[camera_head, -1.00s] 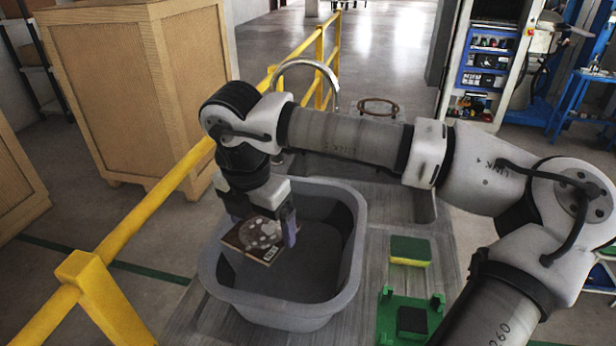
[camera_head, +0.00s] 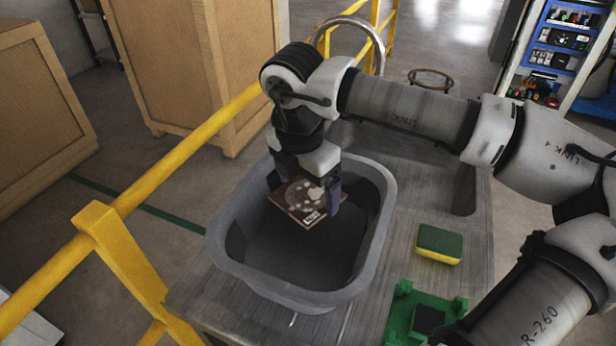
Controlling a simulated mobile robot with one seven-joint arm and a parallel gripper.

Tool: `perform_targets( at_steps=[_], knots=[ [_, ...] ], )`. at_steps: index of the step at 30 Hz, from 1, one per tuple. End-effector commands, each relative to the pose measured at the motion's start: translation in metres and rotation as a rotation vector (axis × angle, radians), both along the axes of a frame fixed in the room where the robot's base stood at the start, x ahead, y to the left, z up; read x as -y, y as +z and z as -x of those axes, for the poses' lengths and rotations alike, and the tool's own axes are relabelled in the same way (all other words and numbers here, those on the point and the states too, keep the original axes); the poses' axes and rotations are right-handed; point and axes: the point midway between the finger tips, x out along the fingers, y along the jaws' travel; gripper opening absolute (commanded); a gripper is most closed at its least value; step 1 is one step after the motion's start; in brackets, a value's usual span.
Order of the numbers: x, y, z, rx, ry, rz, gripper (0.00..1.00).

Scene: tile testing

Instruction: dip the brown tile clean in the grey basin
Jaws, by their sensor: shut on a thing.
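The brown tile (camera_head: 299,206) has pale grey blotches on its face and a small white label near its lower corner. My gripper (camera_head: 306,189) is shut on the tile, with one finger at each side of it. It holds the tile tilted, over the inside of the grey basin (camera_head: 231,262). The tile looks to be around rim height or a little below. The basin stands on a grey worktop, and its floor is dark. I cannot tell whether there is water in it or whether the tile touches any.
A green and yellow sponge (camera_head: 439,244) lies right of the basin. A green holder with a dark block (camera_head: 428,319) is in front of it. A curved metal tap (camera_head: 352,22) and a brown ring (camera_head: 430,79) are behind. A yellow railing (camera_head: 180,155) runs along the left.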

Motion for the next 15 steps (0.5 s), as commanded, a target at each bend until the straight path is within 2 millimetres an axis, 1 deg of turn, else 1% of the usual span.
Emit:
perform_targets(
  at_steps=[1, 15],
  knots=[
    [0.000, -0.008, 0.000, -0.001, 0.001, -0.001, 0.52],
    [-0.001, -0.054, 0.000, 0.000, 0.001, -0.001, 0.52]
  ],
)
